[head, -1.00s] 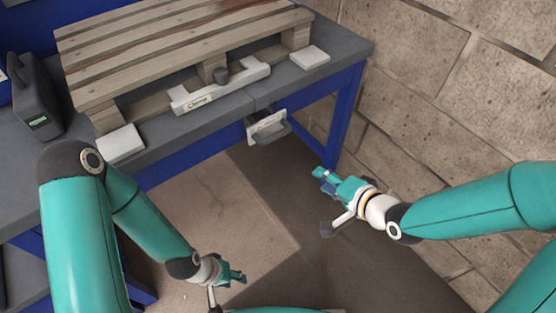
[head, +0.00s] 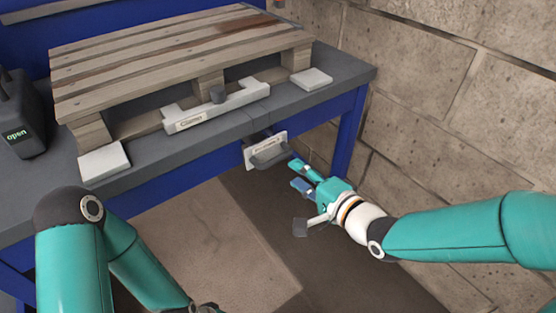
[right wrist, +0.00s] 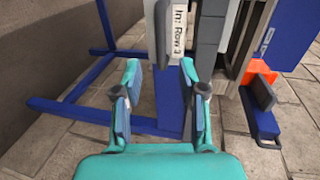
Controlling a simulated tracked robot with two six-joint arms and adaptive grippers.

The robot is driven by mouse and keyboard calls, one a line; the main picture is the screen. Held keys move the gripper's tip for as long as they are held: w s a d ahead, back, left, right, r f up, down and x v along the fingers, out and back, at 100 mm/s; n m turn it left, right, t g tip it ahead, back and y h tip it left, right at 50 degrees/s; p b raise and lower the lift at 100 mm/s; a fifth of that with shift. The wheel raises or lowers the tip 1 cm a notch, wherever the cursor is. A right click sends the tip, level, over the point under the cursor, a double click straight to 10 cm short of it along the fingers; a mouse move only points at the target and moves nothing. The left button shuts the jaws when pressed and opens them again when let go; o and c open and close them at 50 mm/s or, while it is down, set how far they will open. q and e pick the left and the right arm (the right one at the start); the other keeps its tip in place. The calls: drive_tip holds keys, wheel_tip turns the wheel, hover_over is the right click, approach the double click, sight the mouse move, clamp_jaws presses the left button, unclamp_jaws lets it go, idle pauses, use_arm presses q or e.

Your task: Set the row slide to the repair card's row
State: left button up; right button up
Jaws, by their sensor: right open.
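A white plate with a dark grey handle (head: 270,154) is mounted under the front edge of the bench; I take it to be the row slide. Its label is too small to read in the head view. In the right wrist view a white label (right wrist: 179,30) beside a grey handle (right wrist: 160,35) seems to read "In: Row 3". My right gripper (head: 296,174) is open and empty, just right of and below the handle. Its open fingers (right wrist: 160,72) point at the handle, apart from it. I see no repair card.
A wooden pallet (head: 180,55) lies on the grey bench (head: 160,165). A pale clamp bar (head: 192,123) with a dark knob stands at its front, between two white pads. A dark device (head: 20,118) at left shows "open". A stone wall (head: 460,110) closes the right side.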

sight(277, 157)
drive_tip(key=b+x, duration=0.1)
drive_tip(key=x, duration=0.8)
clamp_jaws()
